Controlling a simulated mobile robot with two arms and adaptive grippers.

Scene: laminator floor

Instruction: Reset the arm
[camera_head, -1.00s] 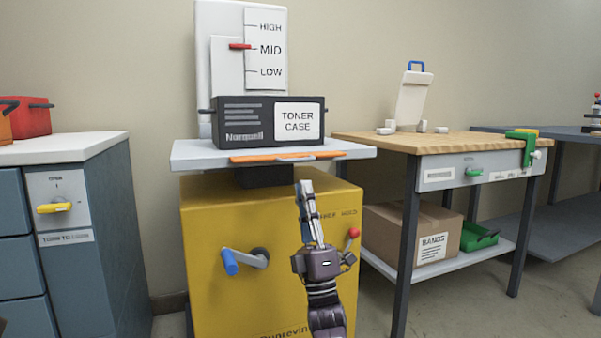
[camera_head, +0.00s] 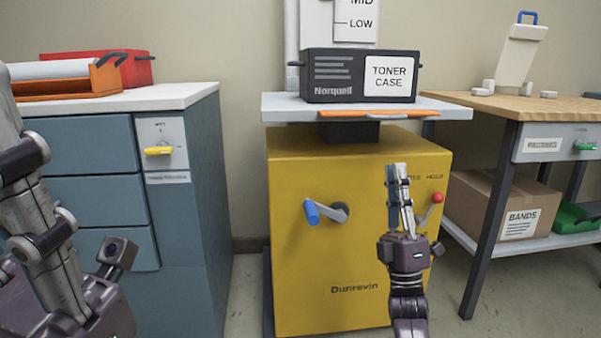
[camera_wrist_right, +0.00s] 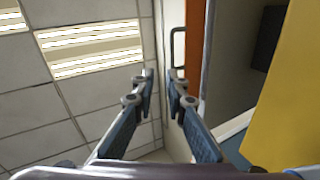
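My right gripper (camera_head: 397,168) points upward in front of the yellow cabinet (camera_head: 300,265) of the lift and covers part of its front. In the right wrist view its two fingers (camera_wrist_right: 160,78) stand apart with nothing between them. My left gripper (camera_head: 12,105) is large and close at the left edge of the head view, pointing upward. Its tips are cut off or seen edge-on, so its opening does not show. No held object shows in it.
A toner case (camera_head: 340,76) sits on the lift's grey platform (camera_head: 285,108). A blue-handled crank (camera_head: 312,212) and red-knobbed lever (camera_head: 437,199) are on the cabinet. A drawer unit (camera_head: 90,190) bearing red and orange containers is left; a wooden-topped bench (camera_head: 455,98) is right.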

